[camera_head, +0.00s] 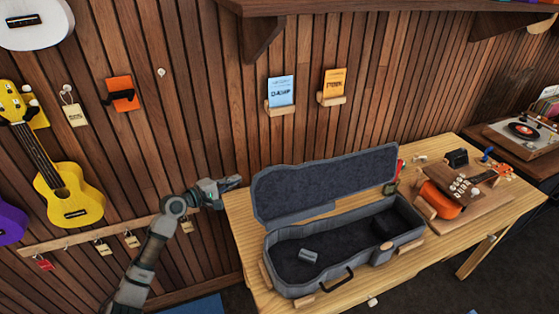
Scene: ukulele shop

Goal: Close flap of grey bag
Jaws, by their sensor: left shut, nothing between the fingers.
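The grey bag (322,289) is a ukulele-shaped case lying on the wooden table, with a dark lining and a black handle at its front. Its flap (325,183) stands raised along the back edge, so the case is open. A small grey item (308,255) lies inside the case. My left gripper (236,182) is shut and empty, just left of the flap's upper left end and seemingly apart from it. My right gripper is not in view.
The wooden table (240,232) has bare strips left and right of the case. An orange ukulele (440,198) lies on a work board at the right. A yellow ukulele (70,190) hangs on the slatted wall at the left. A shelf (370,6) juts out above.

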